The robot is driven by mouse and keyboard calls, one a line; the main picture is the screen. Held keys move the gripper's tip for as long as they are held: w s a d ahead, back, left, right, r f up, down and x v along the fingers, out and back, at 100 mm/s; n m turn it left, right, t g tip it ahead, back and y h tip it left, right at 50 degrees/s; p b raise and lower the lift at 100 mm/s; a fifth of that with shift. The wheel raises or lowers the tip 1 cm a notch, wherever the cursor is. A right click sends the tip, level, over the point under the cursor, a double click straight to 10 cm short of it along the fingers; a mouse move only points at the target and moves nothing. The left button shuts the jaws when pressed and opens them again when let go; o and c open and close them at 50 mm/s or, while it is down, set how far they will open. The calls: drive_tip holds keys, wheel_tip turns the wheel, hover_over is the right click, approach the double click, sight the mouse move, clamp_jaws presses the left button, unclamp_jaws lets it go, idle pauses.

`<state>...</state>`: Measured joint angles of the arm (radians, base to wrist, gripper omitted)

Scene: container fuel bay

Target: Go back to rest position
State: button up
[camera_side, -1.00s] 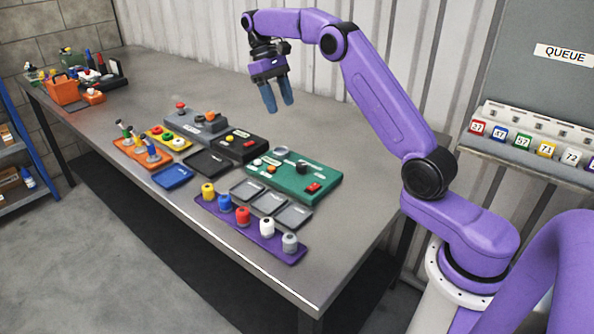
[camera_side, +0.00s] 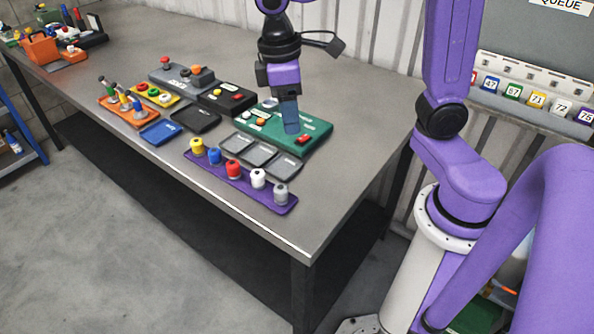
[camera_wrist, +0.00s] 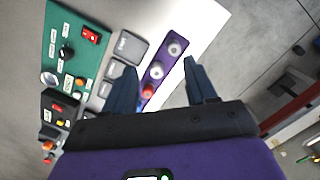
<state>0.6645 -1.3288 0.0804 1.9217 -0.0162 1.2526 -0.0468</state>
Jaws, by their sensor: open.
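My purple gripper (camera_side: 290,120) hangs above the green control panel (camera_side: 258,141) in the side view, fingers pointing down, partly covering the panel. In the wrist view my gripper (camera_wrist: 158,80) shows its two blue-grey fingers spread apart, with nothing held between them. Beyond the fingers lies the purple tray (camera_wrist: 148,92) with its capped bottles. In the side view this purple tray (camera_side: 240,187) runs along the table's front edge and carries a row of bottles with yellow, blue, red, white and grey caps.
Three small grey trays (camera_side: 262,154) sit between panel and bottles. A black box (camera_side: 226,100), grey box (camera_side: 180,78), blue tray (camera_side: 160,132) and orange rack (camera_side: 127,111) stand further left. A numbered queue rack (camera_side: 530,95) hangs at right.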

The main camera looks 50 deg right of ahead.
drive_tip(key=s+d+f+n, duration=0.1)
drive_tip(key=s+f+n, duration=0.1)
drive_tip(key=s, duration=0.6)
drive_tip(key=s+d+f+n+t+y, duration=0.1)
drive_tip(key=s+d+f+n, duration=0.1)
drive_tip(key=s, duration=0.6)
drive_tip(key=shift+s+d+f, duration=0.3)
drive_tip(key=shift+s+f, duration=0.05)
drive_tip(key=shift+f, duration=0.25)
